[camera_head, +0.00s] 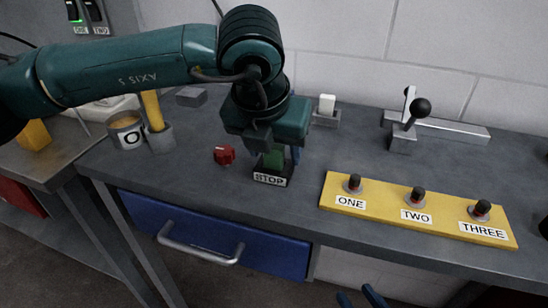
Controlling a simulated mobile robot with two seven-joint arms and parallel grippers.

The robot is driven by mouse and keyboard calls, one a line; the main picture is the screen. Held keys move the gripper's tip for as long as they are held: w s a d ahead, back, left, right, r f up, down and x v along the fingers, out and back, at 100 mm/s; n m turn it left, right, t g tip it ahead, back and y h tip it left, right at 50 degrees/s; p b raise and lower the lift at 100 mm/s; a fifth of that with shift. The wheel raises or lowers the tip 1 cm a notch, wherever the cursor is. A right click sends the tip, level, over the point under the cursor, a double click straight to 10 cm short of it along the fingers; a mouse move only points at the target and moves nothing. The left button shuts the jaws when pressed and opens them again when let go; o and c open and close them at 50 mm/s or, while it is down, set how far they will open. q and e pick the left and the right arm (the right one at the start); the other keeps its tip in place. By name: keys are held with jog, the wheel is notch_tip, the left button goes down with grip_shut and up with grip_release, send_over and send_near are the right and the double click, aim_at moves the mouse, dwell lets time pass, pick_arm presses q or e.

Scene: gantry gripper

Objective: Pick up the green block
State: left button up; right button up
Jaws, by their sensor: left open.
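The green block (273,159) shows between the fingers of my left gripper (272,155), just above and behind a "STOP" label (270,180). My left gripper comes down from above with its open fingers around the block's sides. The gripper body hides the block's top, and I cannot tell whether the fingers touch it. The dark fingertips of my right gripper (359,297) show at the bottom edge, apart from each other and far from the block.
A red knob (224,154) sits left of the block. A yellow panel (417,210) with three knobs lies to the right. A lever (410,122) and a white switch (326,104) stand behind. A cup (127,133) is at left. A blue drawer (215,234) is below.

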pick_arm(q)
jog(key=shift+c, duration=0.2)
jog(key=c, duration=1)
jog(key=shift+o, duration=0.2)
jog(key=shift+r, duration=0.1)
